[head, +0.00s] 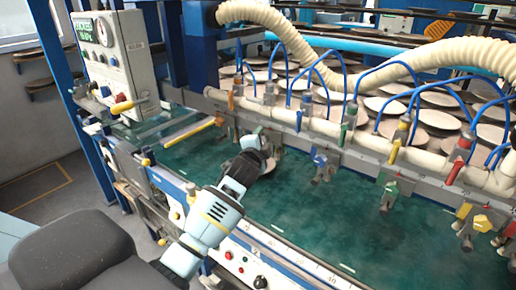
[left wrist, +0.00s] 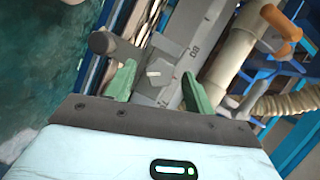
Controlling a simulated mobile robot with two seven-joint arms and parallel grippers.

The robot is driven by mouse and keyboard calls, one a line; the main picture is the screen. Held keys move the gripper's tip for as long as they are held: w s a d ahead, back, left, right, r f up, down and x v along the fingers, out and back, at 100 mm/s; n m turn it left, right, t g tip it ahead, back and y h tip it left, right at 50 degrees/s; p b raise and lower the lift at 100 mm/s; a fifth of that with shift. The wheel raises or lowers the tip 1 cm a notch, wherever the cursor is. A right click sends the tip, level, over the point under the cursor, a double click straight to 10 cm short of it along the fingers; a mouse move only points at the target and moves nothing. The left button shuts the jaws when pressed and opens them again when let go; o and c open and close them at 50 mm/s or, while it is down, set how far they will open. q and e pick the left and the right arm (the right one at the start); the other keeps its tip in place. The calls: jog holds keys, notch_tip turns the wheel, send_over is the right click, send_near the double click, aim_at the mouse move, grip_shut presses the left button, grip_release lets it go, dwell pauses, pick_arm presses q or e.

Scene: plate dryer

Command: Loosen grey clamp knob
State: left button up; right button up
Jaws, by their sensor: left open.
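My left gripper (head: 262,150) reaches over the green bed toward the clamp rail, with its fingers open. In the left wrist view its two green fingers (left wrist: 158,74) stand apart, with nothing held between them. The grey clamp (left wrist: 160,72) shows beyond and between the fingertips. A grey knob with a rounded end (left wrist: 101,42) sticks out to the left, just past the left finger. I cannot tell whether a finger touches it. In the head view the gripper partly hides this clamp. My right gripper is in neither view.
Clamps with blue (head: 322,160), green (head: 390,188) and yellow (head: 472,222) parts hang along the rail to the right. A cream hose (head: 290,38) and blue tubes arch above. A control box (head: 115,60) stands at left.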

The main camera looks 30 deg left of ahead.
pick_arm(q)
jog(key=v, duration=0.6)
jog(key=shift+s, duration=0.3)
jog(key=s+d+f+n+g+h, duration=0.2)
jog(key=s+d+f, duration=0.4)
jog(key=f, duration=0.5)
jog(key=s+d+f+n+g+h, duration=0.1)
jog(key=s+d+f+h, duration=0.15)
jog(key=s+f, duration=0.8)
jog(key=s+d+f+n+g+h, duration=0.1)
jog(key=s+d+f+n, duration=0.2)
jog(key=s+f, duration=0.3)
jog(key=s+d+f+n+g+h, duration=0.1)
jog(key=s+d+f, duration=0.4)
jog(key=s, duration=0.9)
jog(key=shift+s+d+f+n+g, duration=0.2)
jog(key=shift+f+n+g, duration=0.45)
jog(key=shift+n, duration=0.55)
